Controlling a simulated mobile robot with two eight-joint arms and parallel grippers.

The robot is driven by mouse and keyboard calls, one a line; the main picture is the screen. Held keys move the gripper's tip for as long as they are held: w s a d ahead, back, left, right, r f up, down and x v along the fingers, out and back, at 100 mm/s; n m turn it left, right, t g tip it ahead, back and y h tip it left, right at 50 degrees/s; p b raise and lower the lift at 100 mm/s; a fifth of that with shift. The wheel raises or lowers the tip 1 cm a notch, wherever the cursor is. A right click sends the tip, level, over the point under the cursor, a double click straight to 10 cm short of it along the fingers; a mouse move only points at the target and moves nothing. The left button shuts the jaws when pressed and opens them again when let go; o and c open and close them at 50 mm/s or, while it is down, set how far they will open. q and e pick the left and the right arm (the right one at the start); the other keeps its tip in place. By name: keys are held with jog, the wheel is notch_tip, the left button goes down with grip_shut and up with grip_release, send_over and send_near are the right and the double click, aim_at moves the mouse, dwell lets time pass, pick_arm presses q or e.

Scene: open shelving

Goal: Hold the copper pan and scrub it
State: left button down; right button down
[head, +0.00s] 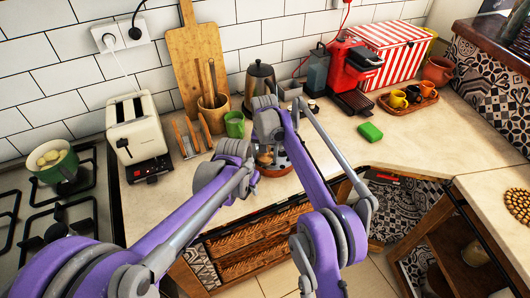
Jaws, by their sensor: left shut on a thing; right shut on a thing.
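The copper pan (275,171) is on or just above the counter at the centre, mostly covered by my arms; part of its brownish rim and side shows. My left gripper (250,172) is at the pan's left side, shut on it, its fingers largely hidden by my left wrist. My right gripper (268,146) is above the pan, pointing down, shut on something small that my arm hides. A small tan patch shows beneath it, too small to name. A green sponge-like block (370,132) lies apart on the counter to the right.
A cream toaster (137,135), a wooden rack (190,137), a green mug (235,125) and a utensil pot (214,113) stand left of the pan. A kettle (260,80) and a red coffee machine (352,75) stand behind. Counter around the green block is clear.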

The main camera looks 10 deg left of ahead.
aim_at(271, 166)
jog(key=shift+s+d, duration=0.15)
jog(key=shift+s, duration=0.25)
jog(key=shift+d, duration=0.1)
jog(key=shift+s+d+f, duration=0.1)
jog(key=shift+s+d, duration=0.2)
jog(key=shift+d, duration=0.2)
jog(key=shift+s+d+f, duration=0.1)
jog(key=shift+s+d, duration=0.15)
jog(key=shift+d, duration=0.25)
jog(key=shift+w+d, duration=0.15)
jog(key=shift+d, duration=0.55)
jog(key=shift+w+d, duration=0.15)
jog(key=shift+d, duration=0.5)
jog(key=shift+w+d+r, duration=0.1)
jog(key=shift+w+d, duration=0.1)
jog(key=shift+w, duration=0.35)
jog(key=shift+w+d+r, duration=0.1)
jog(key=shift+w+d, duration=0.1)
jog(key=shift+w, duration=0.3)
jog(key=shift+w+a+f, duration=0.1)
jog(key=shift+w+a, duration=0.1)
jog(key=shift+w, duration=0.35)
jog(key=shift+w+a, duration=0.15)
jog(key=shift+w, duration=0.35)
jog(key=shift+w+a, duration=0.5)
jog(key=shift+a, duration=0.45)
